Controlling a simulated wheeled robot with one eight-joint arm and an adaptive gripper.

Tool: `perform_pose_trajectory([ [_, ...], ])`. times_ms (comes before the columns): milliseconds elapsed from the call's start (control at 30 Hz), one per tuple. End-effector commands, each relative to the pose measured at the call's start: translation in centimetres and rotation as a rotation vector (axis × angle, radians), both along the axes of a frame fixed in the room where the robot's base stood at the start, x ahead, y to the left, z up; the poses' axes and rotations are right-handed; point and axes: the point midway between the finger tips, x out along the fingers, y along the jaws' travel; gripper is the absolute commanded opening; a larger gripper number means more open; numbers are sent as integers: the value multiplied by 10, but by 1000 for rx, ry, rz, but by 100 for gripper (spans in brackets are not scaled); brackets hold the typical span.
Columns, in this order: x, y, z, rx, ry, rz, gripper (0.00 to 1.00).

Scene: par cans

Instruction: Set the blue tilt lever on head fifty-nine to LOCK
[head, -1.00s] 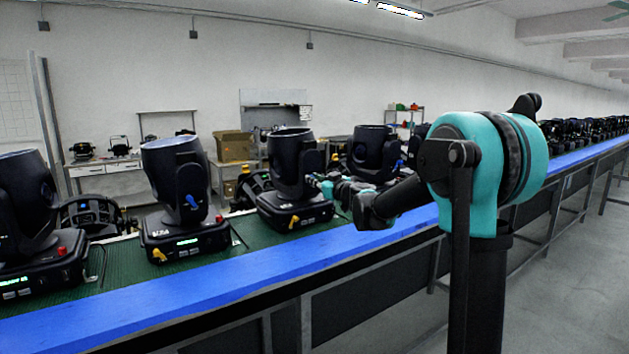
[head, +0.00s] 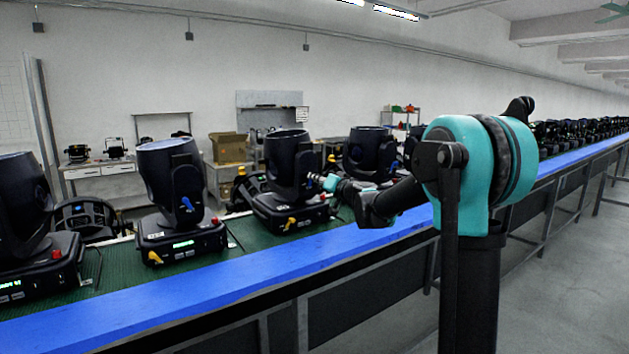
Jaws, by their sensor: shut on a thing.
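A black moving-head light (head: 288,165) stands upright on the green belt in the middle of the head view, with a yellow lever (head: 290,224) on the front of its base. My gripper (head: 322,182) is at the right side of its yoke. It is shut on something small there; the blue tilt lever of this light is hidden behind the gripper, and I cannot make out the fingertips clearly. The light to its left (head: 173,185) shows its own blue lever (head: 187,204). Head numbers are too small to read.
A blue rail (head: 230,273) runs along the belt's near edge. Another light (head: 371,152) stands close to the right, behind my arm; one (head: 22,205) stands far left. A cardboard box (head: 228,147) and workbenches are behind. Bare floor (head: 560,270) lies at the right.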

Motion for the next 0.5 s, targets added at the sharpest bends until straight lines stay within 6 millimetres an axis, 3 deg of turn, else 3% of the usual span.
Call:
perform_pose_trajectory([
  [500, 6, -5, -2, 216, 155, 2, 0],
])
